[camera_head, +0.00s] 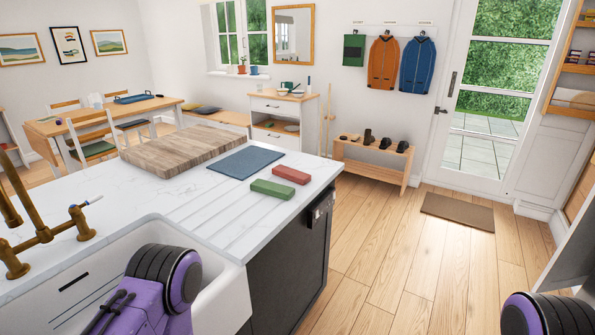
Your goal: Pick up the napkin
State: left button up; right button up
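I cannot make out a thing that is clearly a napkin. A flat dark blue cloth or mat (246,163) lies on the white island counter (215,205), to the right of a wooden board. I cannot tell whether it is the napkin. A blue tray-like thing (134,98) sits on the far dining table (75,122), too small to show what it holds. Purple and black parts of my arms show at the bottom left and bottom right corners. Neither gripper is in view.
A thick wooden board (182,149), a green block (272,189) and a red block (291,175) rest on the counter. A white sink (215,285) and brass tap (45,235) are at near left. The wooden floor (385,250) right of the island is clear up to the doormat (457,211).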

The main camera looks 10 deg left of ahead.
aim_at(296, 176)
jog(key=z, duration=1.15)
jog(key=i, duration=2.65)
jog(key=u, duration=2.35)
